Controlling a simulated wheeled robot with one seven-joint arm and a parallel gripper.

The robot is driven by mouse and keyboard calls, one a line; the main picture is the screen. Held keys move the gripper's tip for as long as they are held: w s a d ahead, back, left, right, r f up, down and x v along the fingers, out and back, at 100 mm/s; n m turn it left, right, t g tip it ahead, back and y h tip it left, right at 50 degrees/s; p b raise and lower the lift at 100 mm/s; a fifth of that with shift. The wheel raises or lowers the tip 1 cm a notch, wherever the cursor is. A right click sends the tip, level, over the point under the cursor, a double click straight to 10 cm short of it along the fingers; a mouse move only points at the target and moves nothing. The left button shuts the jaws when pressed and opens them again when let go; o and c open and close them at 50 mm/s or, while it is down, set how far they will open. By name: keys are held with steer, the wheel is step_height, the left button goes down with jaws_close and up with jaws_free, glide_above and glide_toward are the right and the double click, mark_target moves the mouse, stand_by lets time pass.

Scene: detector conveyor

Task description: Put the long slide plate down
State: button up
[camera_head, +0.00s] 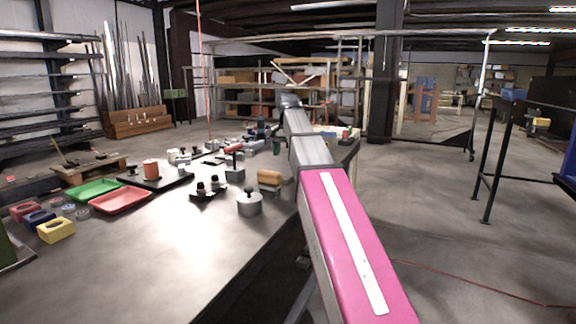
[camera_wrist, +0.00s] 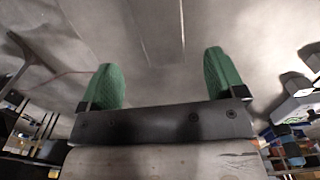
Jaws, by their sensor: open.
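My gripper (camera_wrist: 160,62) shows in the wrist view with two green fingers wide apart. Nothing is between them; only a grey, blurred, floor-like surface shows beyond. I cannot make out the long slide plate for certain in either view. In the head view a long pink-topped bar, which looks like my own arm, reaches forward over the table's right edge. A pale strip runs along its top, and I cannot tell it as a separate plate. The fingers are not clearly visible in the head view.
The grey table (camera_head: 150,250) holds a green tray (camera_head: 93,190), a red tray (camera_head: 120,200), a yellow block (camera_head: 56,230), a grey lidded pot (camera_head: 249,204) and many small parts. Its near middle is bare. A dark-framed stand (camera_head: 490,165) is at the right, beyond open floor.

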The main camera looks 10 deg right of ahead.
steer(key=shift+r, duration=2.15)
